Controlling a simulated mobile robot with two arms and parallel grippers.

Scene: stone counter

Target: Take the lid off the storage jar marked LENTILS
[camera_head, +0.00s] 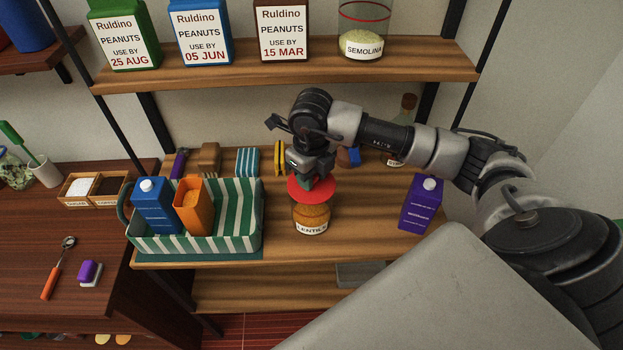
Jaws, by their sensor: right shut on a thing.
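The jar marked LENTILS (312,218) stands upright on the wooden shelf, right of the striped basket. It is clear with orange contents and a white label. Its red lid (324,190) is a wide disc at the jar's top. My right gripper (304,178) comes down from above and is shut at the top of the lid; the fingers partly hide the grip point. I cannot tell whether the lid still touches the jar's rim. My left gripper is not in view.
A striped basket (200,243) holding a blue carton (155,208) and an orange carton (192,208) stands close left of the jar. A purple carton (420,205) stands to the right. The shelf is clear between jar and purple carton. An upper shelf (230,67) holds several containers.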

